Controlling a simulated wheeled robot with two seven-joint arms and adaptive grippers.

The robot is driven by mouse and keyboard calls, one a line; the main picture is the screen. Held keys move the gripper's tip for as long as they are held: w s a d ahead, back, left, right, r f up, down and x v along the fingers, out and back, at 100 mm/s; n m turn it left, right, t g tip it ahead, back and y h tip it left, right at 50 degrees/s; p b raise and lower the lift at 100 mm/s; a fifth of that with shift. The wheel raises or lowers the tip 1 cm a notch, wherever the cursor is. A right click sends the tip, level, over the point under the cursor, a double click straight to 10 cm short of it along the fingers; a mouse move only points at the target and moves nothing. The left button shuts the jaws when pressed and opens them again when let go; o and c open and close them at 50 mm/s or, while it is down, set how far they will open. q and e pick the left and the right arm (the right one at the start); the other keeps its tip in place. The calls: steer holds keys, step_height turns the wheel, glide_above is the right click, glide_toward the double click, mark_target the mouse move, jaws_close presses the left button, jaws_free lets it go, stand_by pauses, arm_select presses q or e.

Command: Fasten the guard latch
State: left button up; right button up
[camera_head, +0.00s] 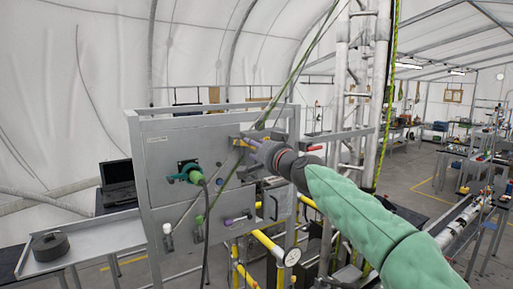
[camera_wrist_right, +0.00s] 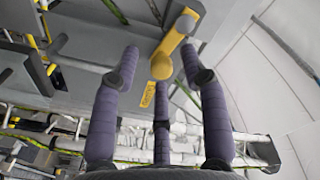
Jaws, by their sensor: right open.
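The guard latch (camera_wrist_right: 174,44) is a yellow bar with rounded ends in the right wrist view, standing out from the grey panel. My right gripper (camera_head: 247,143) reaches the panel there from the right. In the right wrist view its purple fingers (camera_wrist_right: 160,88) are spread open, with the latch's near rounded end between them. I cannot tell whether any finger touches it. My left gripper is not in view.
A yellow rail (camera_head: 268,243) and a metal truss tower (camera_head: 350,80) stand at the right. A side shelf (camera_head: 100,238) holds a dark round part (camera_head: 49,246).

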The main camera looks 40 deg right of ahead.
steer(key=shift+s+r, duration=0.1)
steer(key=shift+s, duration=0.05)
steer(key=shift+c, duration=0.3)
jaws_close()
steer(key=n+b, duration=0.1)
steer(key=r+n+b, duration=0.1)
steer(key=n, duration=0.1)
steer(key=shift+s, duration=0.1)
steer(key=shift+c, duration=1)
jaws_free()
steer(key=shift+o, duration=1.3)
